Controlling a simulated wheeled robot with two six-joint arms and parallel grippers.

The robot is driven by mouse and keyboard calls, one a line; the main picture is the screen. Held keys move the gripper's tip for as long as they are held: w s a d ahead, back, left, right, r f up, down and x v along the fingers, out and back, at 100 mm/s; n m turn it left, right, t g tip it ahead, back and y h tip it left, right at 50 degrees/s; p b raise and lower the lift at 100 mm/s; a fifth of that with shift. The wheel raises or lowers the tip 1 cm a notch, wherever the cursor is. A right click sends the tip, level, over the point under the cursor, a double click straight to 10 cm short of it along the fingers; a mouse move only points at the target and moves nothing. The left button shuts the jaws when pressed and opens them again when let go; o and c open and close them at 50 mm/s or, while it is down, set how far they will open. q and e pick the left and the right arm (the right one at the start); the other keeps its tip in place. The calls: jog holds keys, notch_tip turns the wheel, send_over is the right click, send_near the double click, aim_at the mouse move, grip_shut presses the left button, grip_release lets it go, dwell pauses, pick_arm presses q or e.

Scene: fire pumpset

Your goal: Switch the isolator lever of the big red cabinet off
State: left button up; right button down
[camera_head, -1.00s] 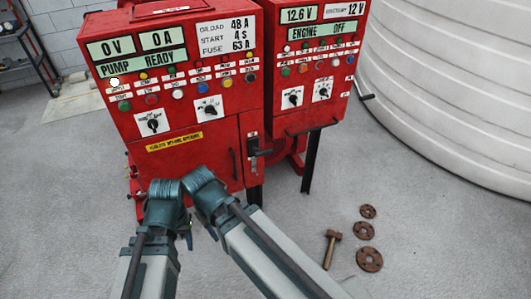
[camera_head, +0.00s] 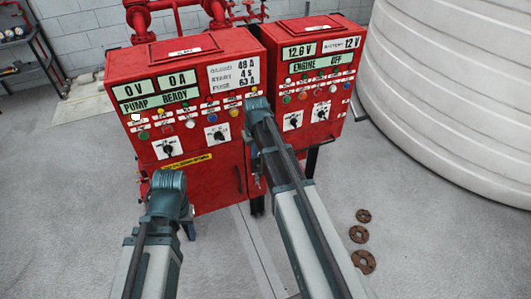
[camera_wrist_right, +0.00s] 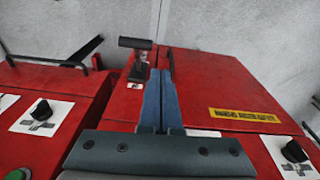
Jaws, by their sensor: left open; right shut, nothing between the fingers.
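The big red cabinet (camera_head: 215,190) stands at the left in the head view. Its isolator lever (camera_wrist_right: 135,44), with a black crossbar grip on a grey stem, shows in the right wrist view, sticking out near the cabinet's edge. In the head view my right arm hides the lever. My right gripper (camera_wrist_right: 162,95) is shut and empty; its fingertips are close beside the lever's base, and I cannot tell whether they touch it. In the head view it hangs (camera_head: 257,182) in front of the cabinet's right edge. My left gripper (camera_head: 188,229) is open and low in front of the cabinet, partly hidden by its arm.
A smaller red cabinet (camera_head: 315,100) stands to the right. A door handle (camera_head: 238,180) is left of my right gripper. Several rusty flanges (camera_head: 359,234) lie on the floor at the right. A white tank (camera_head: 450,100) stands behind them. The floor between is clear.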

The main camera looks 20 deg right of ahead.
pick_arm(q)
notch_tip(320, 180, up, 3)
jog(key=shift+f+p, duration=0.15)
jog(key=shift+p, duration=0.6)
pick_arm(e)
jog(key=w+d+r, duration=0.2)
jog(key=w+d, duration=0.1)
jog(key=d, duration=0.2)
jog(key=shift+r+m, duration=0.3)
jog(key=shift+r, duration=0.1)
pick_arm(q)
jog(key=shift+f, duration=0.1)
pick_arm(e)
jog(key=f+b, duration=0.3)
jog(key=w+f+b, duration=0.1)
jog(key=f+b, duration=0.6)
jog(key=shift+w+f+b, duration=0.3)
jog(key=shift+b, duration=0.05)
jog(key=shift+s+f+b, duration=0.9)
jog(key=shift+f+b, duration=0.05)
jog(key=shift+f, duration=0.05)
pick_arm(q)
notch_tip(320, 180, down, 13)
pick_arm(e)
jog(key=shift+s+f, duration=0.25)
jog(key=shift+s, duration=0.05)
pick_arm(q)
jog(key=shift+b, duration=0.35)
pick_arm(e)
jog(key=shift+t, duration=0.3)
